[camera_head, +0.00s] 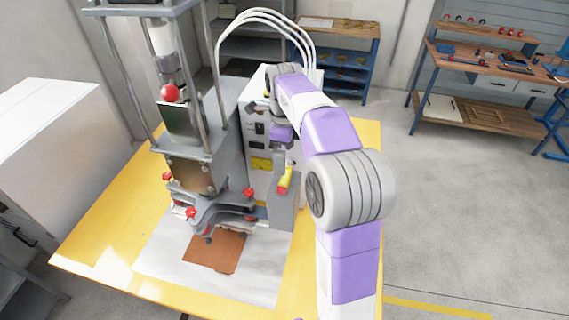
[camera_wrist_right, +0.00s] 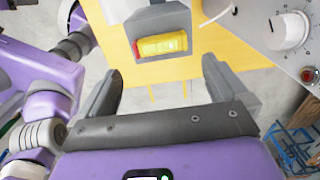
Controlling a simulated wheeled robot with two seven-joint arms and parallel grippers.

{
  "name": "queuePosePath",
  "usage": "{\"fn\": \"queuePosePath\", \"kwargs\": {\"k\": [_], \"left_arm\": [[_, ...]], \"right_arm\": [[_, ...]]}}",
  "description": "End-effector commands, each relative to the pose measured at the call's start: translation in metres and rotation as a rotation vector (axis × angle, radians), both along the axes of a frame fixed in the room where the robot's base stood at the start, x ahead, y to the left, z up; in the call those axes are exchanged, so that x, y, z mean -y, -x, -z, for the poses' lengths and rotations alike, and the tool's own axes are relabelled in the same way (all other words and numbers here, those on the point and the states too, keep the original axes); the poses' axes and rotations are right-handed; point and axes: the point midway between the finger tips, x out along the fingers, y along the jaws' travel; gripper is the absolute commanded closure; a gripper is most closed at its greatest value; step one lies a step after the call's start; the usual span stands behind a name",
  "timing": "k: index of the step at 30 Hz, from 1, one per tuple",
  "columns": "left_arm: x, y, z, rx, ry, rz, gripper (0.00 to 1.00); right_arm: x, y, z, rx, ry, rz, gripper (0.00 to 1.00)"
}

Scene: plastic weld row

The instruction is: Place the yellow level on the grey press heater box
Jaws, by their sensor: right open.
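The yellow level (camera_head: 285,180), with a red end, lies on top of a grey box (camera_head: 283,212) at the right side of the press. In the right wrist view the level (camera_wrist_right: 162,46) rests on the grey top (camera_wrist_right: 158,20), ahead of the fingertips. My right gripper (camera_wrist_right: 160,70) is open and empty, and the level is apart from both fingers. In the head view my right gripper (camera_head: 281,158) is just above and behind the level, its fingers partly hidden. My left gripper is not in view.
The press (camera_head: 203,165) with red knobs stands on the yellow table (camera_head: 105,225). A white control cabinet (camera_head: 262,125) stands close behind the grey box; its dial (camera_wrist_right: 290,28) shows in the wrist view. A brown plate (camera_head: 213,250) lies in front. Floor to the right is clear.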

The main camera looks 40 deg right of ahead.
Motion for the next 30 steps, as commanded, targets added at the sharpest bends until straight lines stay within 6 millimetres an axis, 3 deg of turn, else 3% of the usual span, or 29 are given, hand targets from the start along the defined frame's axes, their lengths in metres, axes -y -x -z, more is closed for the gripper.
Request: {"fn": "queuePosePath", "kwargs": {"k": [3,7,26,30], "left_arm": [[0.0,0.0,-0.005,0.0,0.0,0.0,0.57],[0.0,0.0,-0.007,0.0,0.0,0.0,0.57],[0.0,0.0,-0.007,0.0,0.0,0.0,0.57],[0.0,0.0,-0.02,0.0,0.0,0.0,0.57]], "right_arm": [[0.0,0.0,-0.021,0.001,0.0,0.0,0.0],[0.0,0.0,-0.031,0.0,0.0,0.0,0.0],[0.0,0.0,-0.035,-0.001,0.0,0.0,0.0],[0.0,0.0,-0.048,-0.001,0.0,0.0,0.0]]}}
